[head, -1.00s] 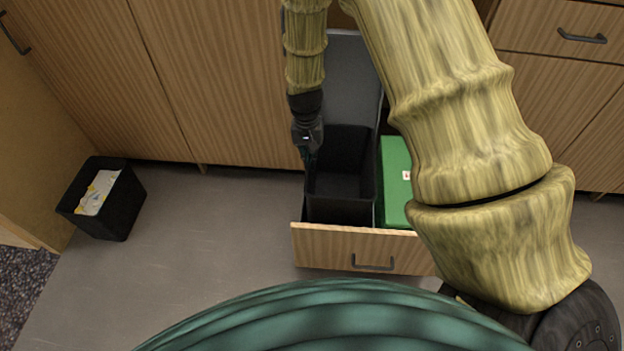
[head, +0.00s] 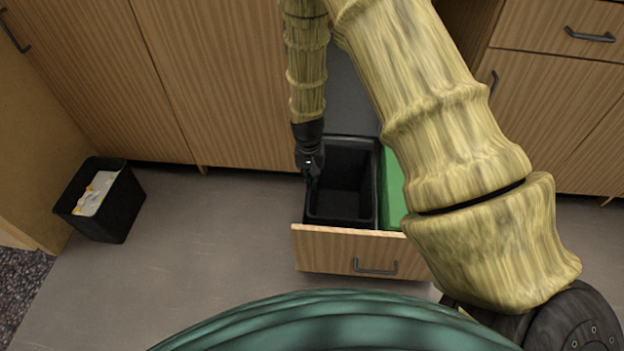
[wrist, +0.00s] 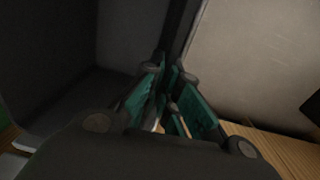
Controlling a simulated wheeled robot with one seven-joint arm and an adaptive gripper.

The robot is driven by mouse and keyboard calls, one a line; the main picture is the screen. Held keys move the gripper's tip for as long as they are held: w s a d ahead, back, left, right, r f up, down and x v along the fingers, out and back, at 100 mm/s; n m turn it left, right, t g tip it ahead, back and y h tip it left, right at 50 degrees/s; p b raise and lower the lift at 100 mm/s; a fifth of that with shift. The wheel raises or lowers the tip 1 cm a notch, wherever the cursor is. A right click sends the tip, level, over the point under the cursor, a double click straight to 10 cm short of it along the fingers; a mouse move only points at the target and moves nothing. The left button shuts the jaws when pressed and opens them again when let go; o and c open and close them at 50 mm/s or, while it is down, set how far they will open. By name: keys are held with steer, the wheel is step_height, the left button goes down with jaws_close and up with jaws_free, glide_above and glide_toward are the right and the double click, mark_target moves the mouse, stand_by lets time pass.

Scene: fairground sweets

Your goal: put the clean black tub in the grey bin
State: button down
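The black tub (head: 343,185) stands in the left half of the open drawer, its open top facing up. Its inside looks empty. My gripper (head: 313,182) points down at its left rim. In the wrist view my gripper's teal fingers (wrist: 168,85) are close together on the tub's thin wall, with the dark inside (wrist: 60,70) to the left and pale floor to the right. The fingertips are partly hidden in shadow. I cannot make out a separate grey bin for sure; a flat grey surface (head: 350,100) shows behind the tub.
A green bin (head: 391,190) sits beside the tub in the drawer, partly behind my arm. The drawer front (head: 335,250) is wooden. Another black bin (head: 117,212) with pale litter stands on the floor at left. The floor between is clear.

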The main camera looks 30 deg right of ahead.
steer(key=c, duration=1.9)
jaws_free()
steer(key=shift+f, duration=0.1)
steer(key=r+p, duration=0.1)
steer(key=r, duration=0.3)
steer(key=r+p, duration=0.1)
steer(key=r, duration=0.3)
steer(key=r+p, duration=0.1)
steer(key=r, duration=0.3)
steer(key=shift+w+a+r+p, duration=0.15)
steer(key=shift+a+p, duration=0.1)
steer(key=shift+p, duration=0.15)
